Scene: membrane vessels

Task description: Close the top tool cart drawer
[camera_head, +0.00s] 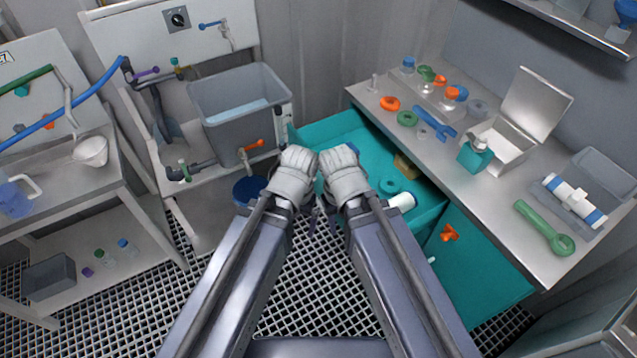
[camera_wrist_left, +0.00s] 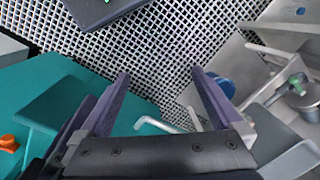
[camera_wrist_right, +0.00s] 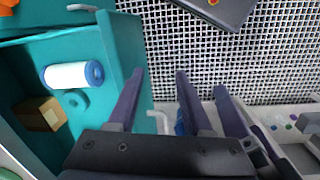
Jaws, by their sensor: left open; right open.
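The teal top drawer (camera_head: 345,125) of the tool cart is pulled out from under the steel worktop. In the right wrist view, its front wall (camera_wrist_right: 122,50) runs beside my right gripper (camera_wrist_right: 158,82). A pale handle (camera_wrist_right: 155,118) shows low between the fingers there. My left gripper (camera_wrist_left: 160,78) is open and empty, with a pale bar handle (camera_wrist_left: 155,124) below its fingertips. My right gripper is open and empty. In the head view, both grippers are side by side at the drawer's front and hide much of it. I cannot tell whether either touches it.
The drawer holds a white roll (camera_wrist_right: 68,75), a teal ring (camera_wrist_right: 75,101) and a brown block (camera_wrist_right: 40,113). The worktop (camera_head: 480,215) carries an open metal box, bottles and tools. A grey sink (camera_head: 240,105) stands to the left. Open grating floor (camera_head: 315,270) lies below.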

